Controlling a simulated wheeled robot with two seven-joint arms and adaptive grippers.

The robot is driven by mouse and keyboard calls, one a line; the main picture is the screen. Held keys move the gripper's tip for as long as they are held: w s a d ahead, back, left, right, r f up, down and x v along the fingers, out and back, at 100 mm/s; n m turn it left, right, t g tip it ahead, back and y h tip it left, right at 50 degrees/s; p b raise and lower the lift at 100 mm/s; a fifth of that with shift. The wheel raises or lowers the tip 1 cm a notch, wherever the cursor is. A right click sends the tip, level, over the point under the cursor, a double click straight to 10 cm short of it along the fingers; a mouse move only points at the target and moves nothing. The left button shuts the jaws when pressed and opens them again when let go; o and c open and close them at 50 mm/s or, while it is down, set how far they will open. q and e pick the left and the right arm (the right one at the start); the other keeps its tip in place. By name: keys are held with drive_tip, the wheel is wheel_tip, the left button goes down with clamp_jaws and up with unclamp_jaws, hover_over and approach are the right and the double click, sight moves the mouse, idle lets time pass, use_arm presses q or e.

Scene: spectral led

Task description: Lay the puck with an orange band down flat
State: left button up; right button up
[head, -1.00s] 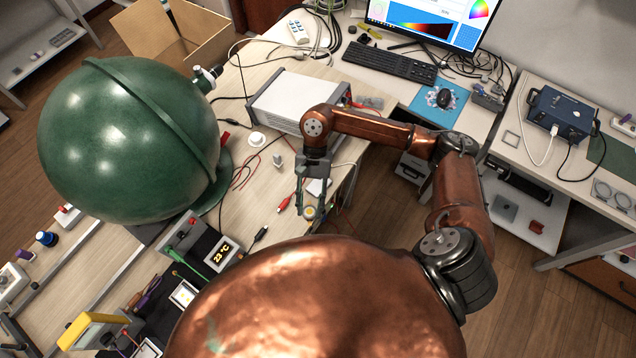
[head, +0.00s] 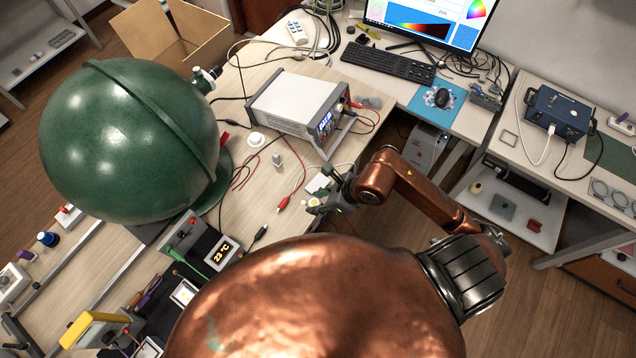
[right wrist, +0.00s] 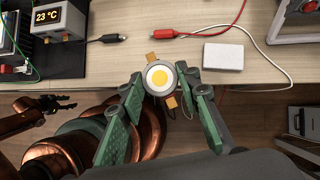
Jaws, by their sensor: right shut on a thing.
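The puck (right wrist: 151,86) shows in the right wrist view as a grey-white disc with a yellow centre, its face turned to the camera. Orange pieces of its band show at its upper and lower rim. My right gripper (right wrist: 160,82) is shut on it, green fingers on either side. In the head view the right gripper (head: 318,203) points left at the table's near right edge, and the puck is small and partly hidden there. I cannot tell whether it touches the table (right wrist: 130,65). A dark gripper, seemingly my left one (right wrist: 62,103), shows at the wrist view's left; its opening is unclear.
A white block (right wrist: 223,56) and red clip lead (right wrist: 175,34) lie right of the puck in the wrist view. A black clip (right wrist: 108,38) and a temperature display (right wrist: 58,18) are left. A large green sphere (head: 125,140) stands left in the head view.

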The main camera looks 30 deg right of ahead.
drive_tip(key=w+d+f, duration=0.2)
drive_tip(key=w+f, duration=0.1)
drive_tip(key=w, duration=0.1)
drive_tip(key=w+d+f, duration=0.2)
drive_tip(key=w+f, duration=0.1)
drive_tip(key=w+d+f, duration=0.2)
drive_tip(key=w+f, duration=0.1)
drive_tip(key=w, duration=0.1)
drive_tip(key=shift+w+d+f, duration=0.1)
drive_tip(key=shift+w+d, duration=0.25)
drive_tip(key=shift+w+d+f, duration=0.1)
drive_tip(key=shift+w+f, duration=0.05)
drive_tip(key=shift+f, duration=0.15)
drive_tip(key=shift+f+p, duration=0.3)
drive_tip(key=shift+f, duration=1.25)
drive_tip(key=shift+f, duration=0.1)
drive_tip(key=o, duration=1.3)
drive_tip(key=shift+c, duration=0.2)
